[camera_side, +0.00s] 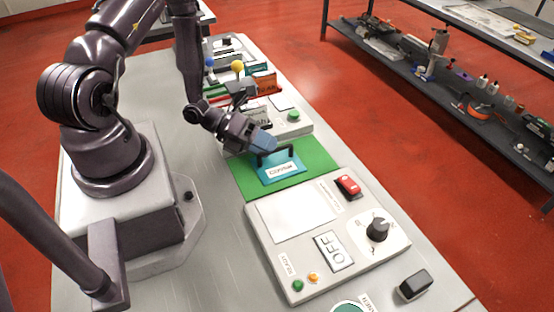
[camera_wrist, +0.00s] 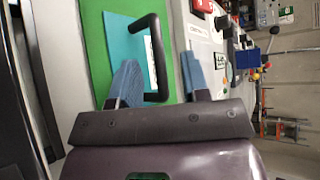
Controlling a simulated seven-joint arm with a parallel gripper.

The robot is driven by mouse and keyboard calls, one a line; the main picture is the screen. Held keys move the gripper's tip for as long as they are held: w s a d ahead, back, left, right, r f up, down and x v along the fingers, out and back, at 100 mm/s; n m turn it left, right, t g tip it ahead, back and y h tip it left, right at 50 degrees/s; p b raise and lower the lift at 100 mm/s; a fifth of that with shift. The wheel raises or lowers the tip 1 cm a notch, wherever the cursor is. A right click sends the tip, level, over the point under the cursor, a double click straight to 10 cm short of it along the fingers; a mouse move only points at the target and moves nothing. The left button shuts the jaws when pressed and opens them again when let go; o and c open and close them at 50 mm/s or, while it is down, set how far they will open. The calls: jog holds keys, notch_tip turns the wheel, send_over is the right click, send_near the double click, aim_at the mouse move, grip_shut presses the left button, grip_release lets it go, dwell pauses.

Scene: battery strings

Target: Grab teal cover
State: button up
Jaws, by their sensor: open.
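The teal cover (camera_side: 268,176) lies flat on a green mat (camera_side: 318,158) in the side view. It has a black upright handle (camera_side: 280,152) and a white label. In the wrist view the cover (camera_wrist: 122,46) and its handle (camera_wrist: 158,50) show ahead of my gripper. My gripper (camera_side: 264,142) is just above the handle's left end in the side view. In the wrist view its two blue fingers (camera_wrist: 160,80) are spread apart, with the lower part of the handle between them. I cannot tell whether a finger touches the handle.
A control panel (camera_side: 262,216) with a red switch, a black knob and an OFF label stands in front of the mat. Another panel with a green button (camera_side: 293,115) stands behind it. A black block (camera_side: 416,287) lies at the table's front right.

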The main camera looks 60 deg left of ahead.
jog(key=shift+w+d+f, duration=0.1)
jog(key=shift+w+d, duration=0.1)
jog(key=shift+w, duration=0.05)
grip_shut()
